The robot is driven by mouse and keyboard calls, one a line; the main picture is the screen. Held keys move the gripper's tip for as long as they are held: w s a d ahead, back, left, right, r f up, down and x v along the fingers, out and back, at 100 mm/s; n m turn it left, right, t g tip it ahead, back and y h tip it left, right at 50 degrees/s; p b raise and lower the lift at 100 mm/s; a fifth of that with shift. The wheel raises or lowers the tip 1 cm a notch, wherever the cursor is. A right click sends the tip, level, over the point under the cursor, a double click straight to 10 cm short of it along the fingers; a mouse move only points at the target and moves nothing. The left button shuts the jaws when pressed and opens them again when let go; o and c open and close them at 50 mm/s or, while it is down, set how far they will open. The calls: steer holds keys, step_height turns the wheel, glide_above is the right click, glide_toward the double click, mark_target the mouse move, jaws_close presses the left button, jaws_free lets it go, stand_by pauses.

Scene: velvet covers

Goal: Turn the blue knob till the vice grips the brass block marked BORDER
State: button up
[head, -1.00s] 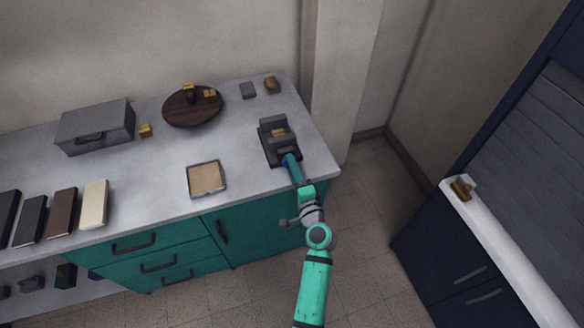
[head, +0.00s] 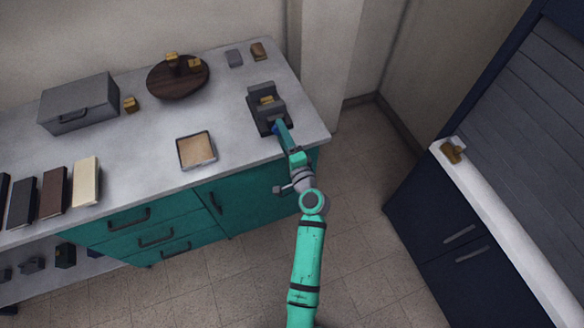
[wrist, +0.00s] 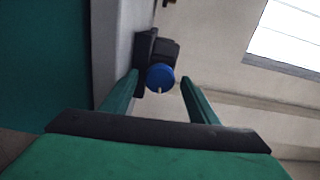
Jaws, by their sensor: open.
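The dark vice (head: 268,110) stands near the right front edge of the grey worktop. A brass block (head: 267,100) sits between its jaws; I cannot read its marking or tell whether the jaws touch it. The blue knob (wrist: 160,77) is on the vice's front and shows a pale mark near its lower rim. In the head view the knob (head: 275,128) is mostly hidden by my gripper. My gripper (wrist: 159,82) is open, with one finger to each side of the knob in the wrist view. Gaps show between the fingers and the knob.
A tan-lined tray (head: 196,150) lies left of the vice. A round dark wooden stand (head: 178,80) with brass blocks and a grey case (head: 78,103) are farther back. A white-topped cabinet (head: 480,215) stands at right across open floor.

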steer(key=n, duration=0.8)
steer(key=shift+n, duration=0.3)
steer(key=n, duration=0.6)
steer(key=shift+s+d+n, duration=0.1)
steer(key=shift+s+n, duration=0.15)
steer(key=shift+n, duration=0.25)
steer(key=s+d+f+m+g+h, duration=0.1)
steer(key=s+f+h, duration=0.2)
steer(key=s, duration=1.2)
steer(key=s+d+f+m+g+h, duration=0.1)
steer(key=s+f, duration=0.4)
steer(key=s, duration=1.1)
steer(key=shift+s+d+m+g+h, duration=0.25)
steer(key=shift+d+m+h, duration=0.2)
steer(key=shift+h, duration=0.45)
steer(key=shift+f, duration=0.1)
